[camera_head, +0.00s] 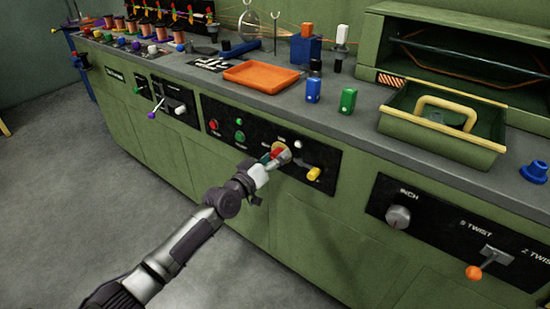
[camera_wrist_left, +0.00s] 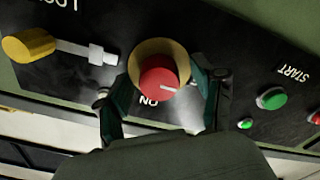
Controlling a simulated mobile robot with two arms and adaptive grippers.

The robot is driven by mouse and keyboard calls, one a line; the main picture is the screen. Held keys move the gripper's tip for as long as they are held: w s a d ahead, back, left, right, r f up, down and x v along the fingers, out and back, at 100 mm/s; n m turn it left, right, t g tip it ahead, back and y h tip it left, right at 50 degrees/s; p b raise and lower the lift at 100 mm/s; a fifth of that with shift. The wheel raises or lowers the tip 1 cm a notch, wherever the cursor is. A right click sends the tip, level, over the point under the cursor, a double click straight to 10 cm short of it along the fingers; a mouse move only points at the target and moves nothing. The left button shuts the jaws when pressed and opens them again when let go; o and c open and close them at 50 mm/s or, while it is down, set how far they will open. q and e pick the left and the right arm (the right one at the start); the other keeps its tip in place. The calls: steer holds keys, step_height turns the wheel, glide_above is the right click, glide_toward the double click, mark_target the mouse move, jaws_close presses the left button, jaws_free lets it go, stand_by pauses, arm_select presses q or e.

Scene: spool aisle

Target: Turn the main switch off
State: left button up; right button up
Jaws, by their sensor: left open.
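The main switch is a red rotary knob on a yellow round plate (camera_head: 284,158), set in the black panel on the front of the green machine. In the left wrist view the red knob (camera_wrist_left: 158,78) carries a white mark pointing to the right. The label ON shows upside down just below it. My left gripper (camera_head: 268,161) is at the switch in the head view. In the wrist view its two fingers (camera_wrist_left: 161,100) are open, one on each side of the knob. I cannot tell whether they touch it. My right gripper is not in view.
A yellow-handled lever (camera_head: 314,173) sits close beside the switch. The green START button (camera_head: 240,136) and a red button (camera_head: 214,125) are on the same panel. An orange tray (camera_head: 262,77) and a green bin (camera_head: 440,142) stand on the worktop above. The floor in front is clear.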

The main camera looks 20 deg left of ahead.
arm_select(q)
steer(key=v, duration=1.2)
